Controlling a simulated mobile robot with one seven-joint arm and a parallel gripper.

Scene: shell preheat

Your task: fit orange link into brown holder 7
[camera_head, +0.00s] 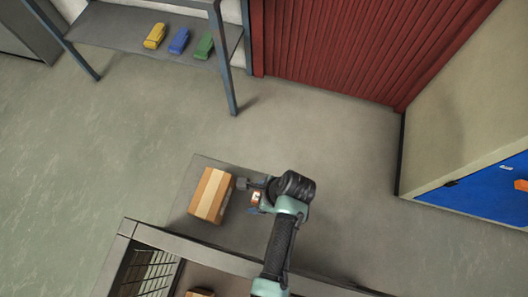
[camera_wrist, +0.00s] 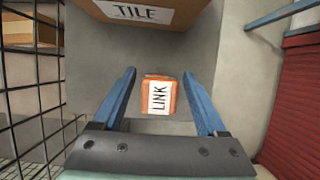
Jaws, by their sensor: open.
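The orange link (camera_wrist: 159,94) is a small orange block with a white label reading "LINK". In the wrist view it lies on a grey surface between the two blue fingers of my gripper (camera_wrist: 163,88), with a gap on each side. My gripper is open. In the head view my gripper (camera_head: 249,190) is at the right of a cardboard box, and a small part of the orange link (camera_head: 255,198) seems to show beside it. I cannot make out brown holder 7 in either view.
A cardboard box (camera_head: 211,194) stands close by; its "TILE" label shows in the wrist view (camera_wrist: 134,12). A wire-sided rack (camera_head: 150,272) is at the bottom. A shelf (camera_head: 115,28) with yellow, blue and green items is at the upper left. Open floor lies between.

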